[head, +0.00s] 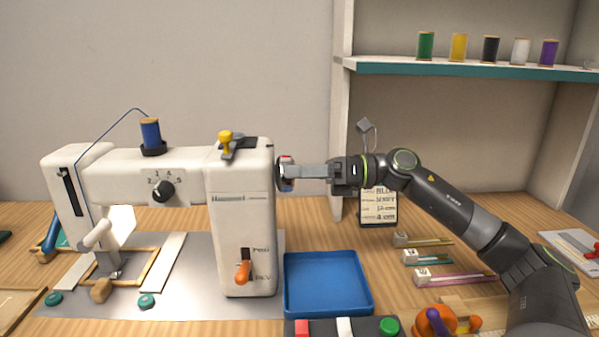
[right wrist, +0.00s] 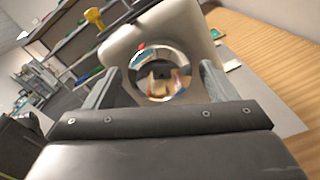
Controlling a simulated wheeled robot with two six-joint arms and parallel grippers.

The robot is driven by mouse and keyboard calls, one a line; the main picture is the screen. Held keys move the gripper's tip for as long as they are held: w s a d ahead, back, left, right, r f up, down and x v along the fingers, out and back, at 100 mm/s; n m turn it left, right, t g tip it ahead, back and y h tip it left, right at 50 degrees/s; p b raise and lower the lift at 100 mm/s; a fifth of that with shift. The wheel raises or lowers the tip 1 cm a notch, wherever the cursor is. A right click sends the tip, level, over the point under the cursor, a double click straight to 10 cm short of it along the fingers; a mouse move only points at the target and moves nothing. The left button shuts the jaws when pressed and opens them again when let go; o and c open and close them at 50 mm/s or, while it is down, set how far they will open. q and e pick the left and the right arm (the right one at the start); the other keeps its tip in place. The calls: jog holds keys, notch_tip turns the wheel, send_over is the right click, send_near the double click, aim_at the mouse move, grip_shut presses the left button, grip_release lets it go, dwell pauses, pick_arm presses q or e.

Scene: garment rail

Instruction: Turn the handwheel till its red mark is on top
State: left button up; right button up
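The white sewing machine (head: 240,225) stands on the left half of the table. Its shiny handwheel (head: 282,173) is on the machine's right end, partly hidden by my right gripper (head: 294,173). The right wrist view shows the handwheel (right wrist: 161,75) face on, between the fingers. A small red mark (right wrist: 141,46) shows at its rim, at the upper left in that tilted picture. My right gripper (right wrist: 161,80) is open, with one finger on each side of the wheel and visible gaps; whether either finger touches it I cannot tell. My left gripper is out of view.
A blue tray (head: 326,283) lies below my right gripper. A yellow knob (head: 226,139) and a blue thread spool (head: 151,133) are on top of the machine. A card stand (head: 378,207) stands behind my right arm. Several spools line the shelf (head: 470,69).

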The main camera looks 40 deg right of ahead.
jog(key=shift+d, duration=0.1)
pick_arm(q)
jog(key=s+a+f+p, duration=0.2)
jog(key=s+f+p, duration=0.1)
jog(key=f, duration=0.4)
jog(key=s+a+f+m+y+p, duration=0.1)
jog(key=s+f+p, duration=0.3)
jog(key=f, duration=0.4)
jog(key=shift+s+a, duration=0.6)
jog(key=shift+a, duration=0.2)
pick_arm(e)
jog(key=shift+v, duration=8.65)
jog(key=shift+s, duration=0.1)
